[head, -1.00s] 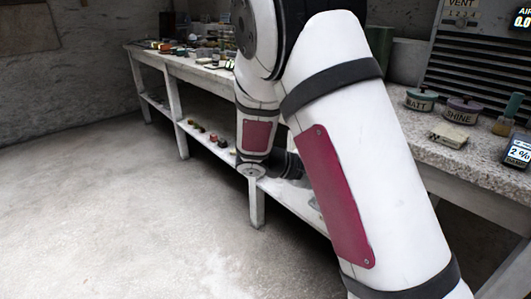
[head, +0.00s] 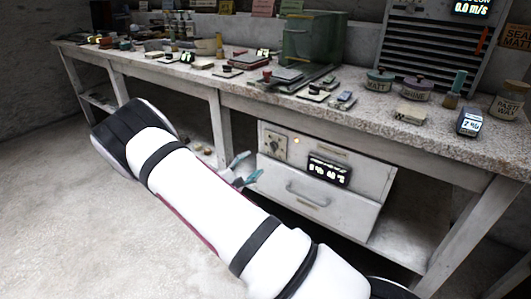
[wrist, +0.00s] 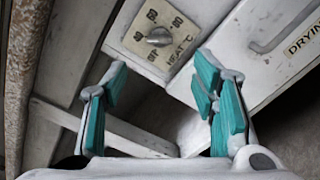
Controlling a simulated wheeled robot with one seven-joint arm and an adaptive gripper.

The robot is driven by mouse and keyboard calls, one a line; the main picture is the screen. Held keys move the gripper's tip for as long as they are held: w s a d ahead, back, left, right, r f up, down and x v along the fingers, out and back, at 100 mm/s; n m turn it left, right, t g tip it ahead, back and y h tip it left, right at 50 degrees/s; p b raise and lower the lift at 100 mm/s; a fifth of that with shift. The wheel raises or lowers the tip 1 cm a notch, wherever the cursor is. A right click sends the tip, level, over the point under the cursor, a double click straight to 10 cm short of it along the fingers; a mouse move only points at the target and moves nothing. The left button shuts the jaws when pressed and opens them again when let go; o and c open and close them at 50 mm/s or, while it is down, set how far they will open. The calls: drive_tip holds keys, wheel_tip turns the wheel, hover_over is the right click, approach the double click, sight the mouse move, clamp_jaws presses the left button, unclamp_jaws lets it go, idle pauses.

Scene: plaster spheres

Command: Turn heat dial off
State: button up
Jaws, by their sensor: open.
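The heat dial (wrist: 159,37) is a round metal knob on a beige plate marked "HEAT °C" with numbers around it. It is at the top centre in the wrist view, and I cannot surely read its setting. In the head view the dial (head: 273,145) is at the upper left of the white drying cabinet's front (head: 330,195), under the bench. My gripper (wrist: 163,72) is open and empty, with teal finger pads. Its fingers point toward the dial from below in the wrist view, one to each side and apart from it. In the head view my gripper (head: 242,172) is just left of the cabinet.
A lit display (head: 328,170) and a drawer handle (head: 308,196) are on the cabinet front. The stone-topped bench (head: 235,92) above holds jars, a green box (head: 312,40) and small items. A bench leg (head: 222,128) stands left of the cabinet. Open floor lies at left.

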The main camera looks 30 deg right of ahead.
sight(273, 147)
drive_tip(key=b+x, duration=0.2)
drive_tip(key=x, duration=0.8)
drive_tip(key=shift+d, duration=0.25)
drive_tip(key=shift+c, duration=0.5)
drive_tip(key=c, duration=1.1)
